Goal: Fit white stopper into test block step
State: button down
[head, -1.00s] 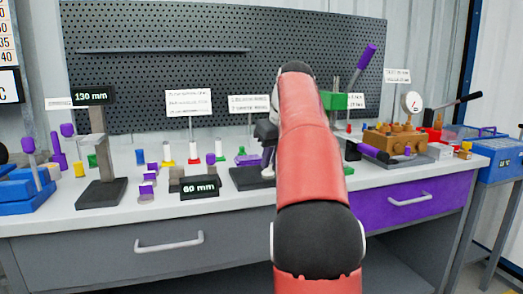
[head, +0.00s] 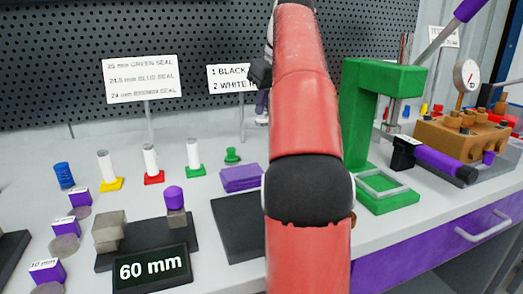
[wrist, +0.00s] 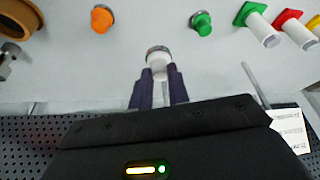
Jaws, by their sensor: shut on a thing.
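My gripper (wrist: 159,74) is shut on the white stopper (wrist: 158,56), a short white piece with a grey metallic rim, seen between the two dark purple fingers in the wrist view. In the head view my gripper (head: 262,106) is above the back of the bench, partly hidden behind my red arm; the stopper cannot be made out there. A brass-coloured block (head: 462,142) with a gauge (head: 466,75) stands at the right.
A green press-like frame (head: 357,120) stands right of my arm. A purple-handled tool (head: 440,162) lies beside it. White cylinders on yellow, red and green bases (head: 194,156) stand left, near a green stopper (head: 232,156) and a purple block (head: 240,178). A "60 mm" sign (head: 153,270) is in front.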

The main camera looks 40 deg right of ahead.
jog(key=shift+s, duration=0.1)
notch_tip(320, 180, down, 8)
jog(key=shift+f+b, duration=0.1)
jog(key=shift+b, duration=1.1)
jog(key=shift+f, duration=0.85)
jog(key=c, duration=1.5)
grip_release()
jog(key=o, duration=0.5)
jog(key=shift+r, duration=0.1)
jog(key=shift+f+b, duration=0.4)
jog(key=shift+b, duration=0.05)
jog(key=p+v, duration=0.2)
jog(key=v, duration=0.6)
jog(key=shift+r+p, duration=0.25)
jog(key=shift+p, duration=0.05)
